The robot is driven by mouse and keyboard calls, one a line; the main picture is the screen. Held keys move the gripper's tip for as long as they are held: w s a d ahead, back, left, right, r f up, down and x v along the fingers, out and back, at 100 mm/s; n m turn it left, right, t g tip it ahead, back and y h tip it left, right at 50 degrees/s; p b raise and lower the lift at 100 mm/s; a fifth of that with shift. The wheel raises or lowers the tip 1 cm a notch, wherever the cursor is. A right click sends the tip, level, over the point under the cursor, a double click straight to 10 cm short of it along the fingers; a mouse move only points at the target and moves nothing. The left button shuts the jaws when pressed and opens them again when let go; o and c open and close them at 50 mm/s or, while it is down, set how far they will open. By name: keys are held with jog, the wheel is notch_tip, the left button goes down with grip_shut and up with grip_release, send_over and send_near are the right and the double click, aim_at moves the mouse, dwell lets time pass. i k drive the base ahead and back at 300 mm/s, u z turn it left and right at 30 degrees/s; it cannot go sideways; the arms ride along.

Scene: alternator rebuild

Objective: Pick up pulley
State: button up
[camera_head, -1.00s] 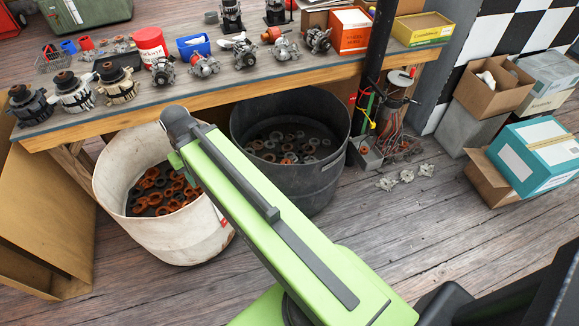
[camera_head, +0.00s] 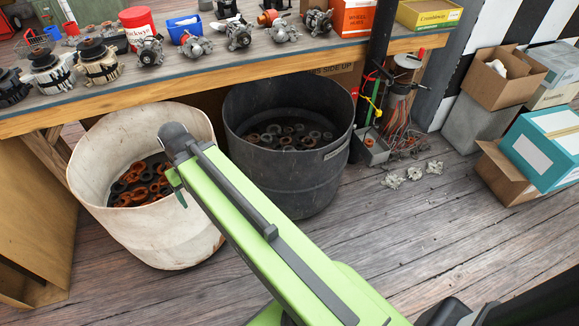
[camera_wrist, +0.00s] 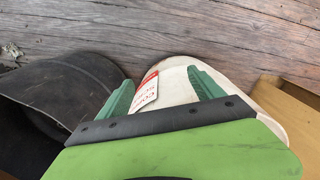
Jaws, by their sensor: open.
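No single pulley stands out for certain. Rusty and dark ring-shaped parts (camera_head: 150,180) lie in the white bin (camera_head: 185,240), and more dark ring parts (camera_head: 283,137) lie in the black bin (camera_head: 310,185). My gripper (camera_wrist: 160,80) is open, its two green fingers spread and empty in the wrist view. Between them show the white bin's side and its red-and-white label (camera_wrist: 147,88). In the head view the end of my arm is over the right rim of the white bin, and the fingers are mostly hidden.
The workbench (camera_head: 200,88) stands behind the bins with several alternators on it. A grey tray with cables (camera_head: 370,150) and small metal castings (camera_head: 413,174) are on the floor at right. Cardboard boxes (camera_head: 500,80) stand farther right. The front wooden floor is clear.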

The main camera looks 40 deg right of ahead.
aim_at(368, 142)
jog(key=z, duration=4.65)
jog(key=i, duration=0.1)
jog(key=u, duration=2.55)
jog(key=k, duration=0.85)
jog(key=u, duration=0.15)
jog(key=i, duration=0.85)
jog(key=z, duration=0.05)
